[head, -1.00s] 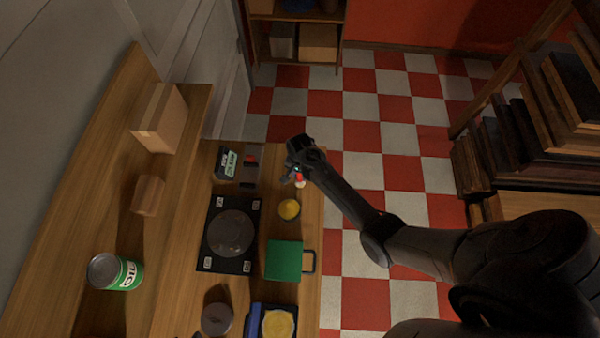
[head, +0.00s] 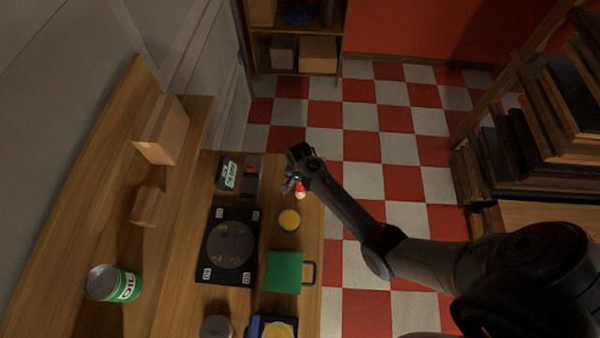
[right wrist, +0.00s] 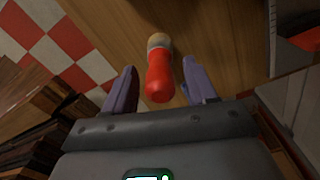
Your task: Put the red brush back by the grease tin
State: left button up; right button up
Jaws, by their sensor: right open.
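The red brush (head: 300,190) lies on the wooden bench near its right edge, with a red handle and a pale end. It also shows in the right wrist view (right wrist: 159,75). My right gripper (head: 291,184) is over the handle. In the right wrist view its open fingers (right wrist: 159,88) stand on either side of the handle, with gaps on both sides. A small round tin with a yellow top (head: 289,220), which looks like the grease tin, stands just below the brush in the head view. My left gripper is out of view.
Dark boxes (head: 228,174) stand left of the gripper. The checkered floor begins right of the bench edge.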

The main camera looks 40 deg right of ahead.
notch_tip(320, 180, up, 11)
jog(key=shift+f, duration=0.15)
jog(key=s+a+r+n+t, duration=0.1)
jog(key=s+a+r+n, duration=0.2)
jog(key=s+n, duration=0.2)
jog(key=s+a+r+n+t, duration=0.1)
jog(key=s+a+r+n, duration=0.2)
jog(key=s, duration=0.6)
jog(key=s+a+r+n+t, duration=0.1)
jog(key=s+a+r+n, duration=0.2)
jog(key=s+n, duration=0.3)
jog(key=shift+s+a+n+t, duration=0.15)
jog(key=shift+s+n+t, duration=0.2)
jog(key=shift+s, duration=0.7)
